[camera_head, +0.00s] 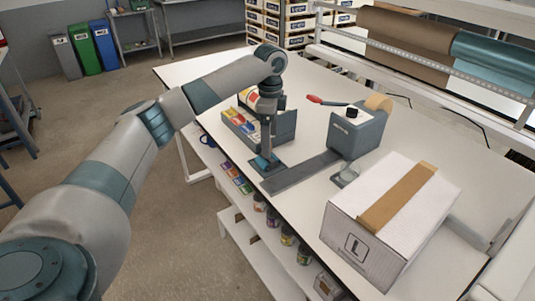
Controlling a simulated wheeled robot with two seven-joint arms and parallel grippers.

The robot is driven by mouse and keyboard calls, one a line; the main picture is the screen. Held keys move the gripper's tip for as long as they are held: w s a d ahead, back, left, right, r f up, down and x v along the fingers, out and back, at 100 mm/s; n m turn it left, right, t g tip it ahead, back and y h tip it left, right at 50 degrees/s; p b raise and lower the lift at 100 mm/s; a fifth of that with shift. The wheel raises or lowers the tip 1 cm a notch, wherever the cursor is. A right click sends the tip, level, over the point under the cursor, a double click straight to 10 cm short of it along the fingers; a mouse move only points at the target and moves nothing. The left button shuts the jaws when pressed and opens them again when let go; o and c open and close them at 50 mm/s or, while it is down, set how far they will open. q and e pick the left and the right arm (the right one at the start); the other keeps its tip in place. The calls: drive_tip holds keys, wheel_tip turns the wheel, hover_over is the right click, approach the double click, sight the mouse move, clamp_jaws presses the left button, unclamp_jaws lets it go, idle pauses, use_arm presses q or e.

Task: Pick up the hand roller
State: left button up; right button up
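My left arm comes in from the left and bends down at the wrist. Its gripper (266,158) points down at the front end of a dark grey strip (300,172) on the white table, in front of a grey bin. The fingers are small and dark here, so I cannot tell whether they are open or shut. A small teal piece shows at the fingertips; I cannot tell whether it is part of the gripper or the hand roller. I cannot make out the hand roller for sure elsewhere. My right gripper is not in view.
A grey bin (284,127) with colourful packets stands close behind the gripper. A tape dispenser (357,135) with a red-handled lever (314,99) stands to the right. A taped white box (345,243) fills the near right. The white table (190,70) is clear at the far left.

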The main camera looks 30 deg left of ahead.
use_arm(q)
drive_tip(key=shift+f, duration=1.4)
drive_tip(key=shift+p, duration=0.35)
drive_tip(key=shift+a+f+p, duration=0.25)
drive_tip(key=shift+f+p, duration=0.3)
drive_tip(key=shift+f, duration=0.05)
drive_tip(key=f, duration=0.1)
drive_tip(key=f+p, duration=0.1)
drive_tip(key=f, duration=0.1)
drive_tip(key=shift+a, duration=0.3)
drive_tip(key=shift+f, duration=0.5)
drive_tip(key=shift+w, duration=0.1)
drive_tip(key=c, duration=1.7)
